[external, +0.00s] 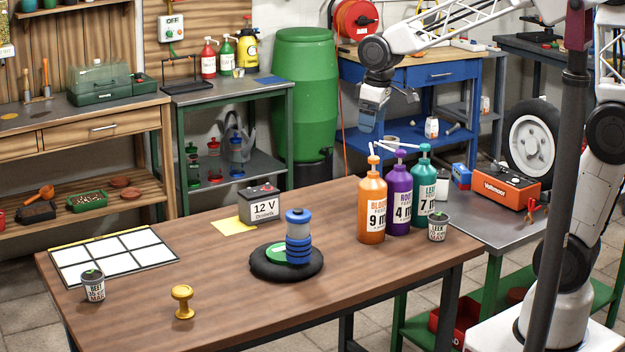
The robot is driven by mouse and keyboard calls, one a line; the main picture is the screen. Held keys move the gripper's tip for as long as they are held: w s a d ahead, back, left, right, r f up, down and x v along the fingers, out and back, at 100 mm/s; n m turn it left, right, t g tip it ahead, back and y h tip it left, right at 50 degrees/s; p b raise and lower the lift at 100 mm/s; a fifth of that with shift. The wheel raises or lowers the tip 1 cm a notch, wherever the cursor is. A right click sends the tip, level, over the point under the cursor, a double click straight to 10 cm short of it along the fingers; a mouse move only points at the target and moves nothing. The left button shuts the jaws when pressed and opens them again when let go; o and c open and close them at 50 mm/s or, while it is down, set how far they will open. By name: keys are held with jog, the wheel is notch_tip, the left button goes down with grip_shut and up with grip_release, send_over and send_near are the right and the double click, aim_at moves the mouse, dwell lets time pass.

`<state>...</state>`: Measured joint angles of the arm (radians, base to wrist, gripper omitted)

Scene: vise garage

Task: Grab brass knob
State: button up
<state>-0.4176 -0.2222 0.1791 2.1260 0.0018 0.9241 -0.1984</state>
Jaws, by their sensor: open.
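The brass knob (183,301) stands upright on the brown wooden table, near its front left edge. My gripper (370,130) is in the air at the upper middle of the external view, above and behind the pump bottles, far to the right of the knob. It is open, and I see nothing held in it. Nothing hides the knob.
A small pot labelled BEET (94,287) stands left of the knob, before a white grid mat (113,258). A black ring with a blue stacked object (298,240) sits mid-table. Pump bottles (372,208) and a 12 V battery (259,204) stand farther back. Table around the knob is clear.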

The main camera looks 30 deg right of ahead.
jog(key=w+a+f+n, duration=0.2)
jog(key=a, duration=0.5)
jog(key=w+a+f+n, duration=0.1)
jog(key=w+a+f, duration=0.1)
jog(key=a, duration=0.6)
jog(key=n+g, duration=0.2)
jog(key=n, duration=0.6)
send_over(182, 289)
jog(key=shift+h, duration=0.3)
jog(key=f, duration=1.9)
jog(key=shift+s+a, duration=0.15)
jog(key=shift+a, duration=0.05)
jog(key=shift+f, duration=1.35)
jog(key=shift+d+f, duration=0.15)
jog(key=shift+f, duration=2.4)
